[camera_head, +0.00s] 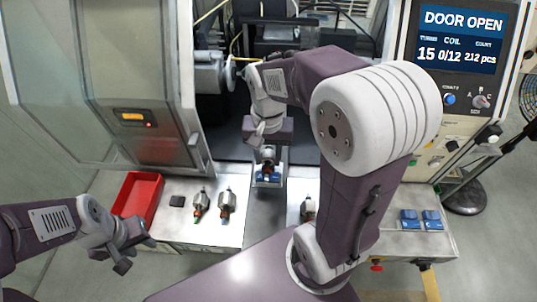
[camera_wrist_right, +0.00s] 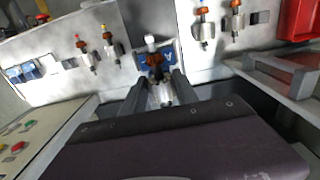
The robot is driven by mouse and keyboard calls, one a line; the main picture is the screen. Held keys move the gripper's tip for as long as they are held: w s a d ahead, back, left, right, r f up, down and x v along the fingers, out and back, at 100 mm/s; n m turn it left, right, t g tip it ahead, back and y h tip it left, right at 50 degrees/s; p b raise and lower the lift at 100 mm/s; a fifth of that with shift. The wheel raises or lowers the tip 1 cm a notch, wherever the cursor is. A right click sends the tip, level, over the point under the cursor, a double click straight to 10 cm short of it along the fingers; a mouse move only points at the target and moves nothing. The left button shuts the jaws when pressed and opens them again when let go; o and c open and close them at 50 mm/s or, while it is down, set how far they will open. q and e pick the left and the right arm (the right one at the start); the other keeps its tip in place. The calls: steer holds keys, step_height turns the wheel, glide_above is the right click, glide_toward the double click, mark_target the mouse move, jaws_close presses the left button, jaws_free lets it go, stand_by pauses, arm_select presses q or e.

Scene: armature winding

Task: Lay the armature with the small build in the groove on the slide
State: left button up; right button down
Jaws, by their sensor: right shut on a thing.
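My right gripper (camera_head: 268,150) is shut on an armature (camera_head: 268,157) with a dark copper-brown winding and a pale shaft end. In the right wrist view the armature (camera_wrist_right: 155,62) lies between the two fingers of my gripper (camera_wrist_right: 160,82). It is over the slide (camera_head: 281,181), whose blue groove piece (camera_head: 268,179) shows around and below it; the blue also shows in the right wrist view (camera_wrist_right: 169,62). I cannot tell whether the armature touches the groove. My left gripper (camera_head: 136,254) is open and empty, away at the lower left.
Two armatures (camera_head: 200,204) (camera_head: 226,203) stand on the left table beside a red bin (camera_head: 139,194) and a black block (camera_head: 177,201). Another (camera_head: 307,207) is on the right table, partly behind my arm, with blue blocks (camera_head: 410,218). The machine opening (camera_head: 228,135) lies behind the slide.

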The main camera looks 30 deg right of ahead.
steer(key=shift+w+f, duration=0.1)
steer(key=shift+f, duration=0.15)
steer(key=shift+s+d, duration=0.15)
steer(key=shift+s, duration=0.05)
steer(key=shift+w+f, duration=0.1)
steer(key=shift+f, duration=0.25)
steer(key=c, duration=0.9)
jaws_free()
steer(key=shift+o, duration=0.2)
step_height(320, 180, up, 9)
steer(key=shift+r+b, duration=0.1)
steer(key=shift+b, duration=0.5)
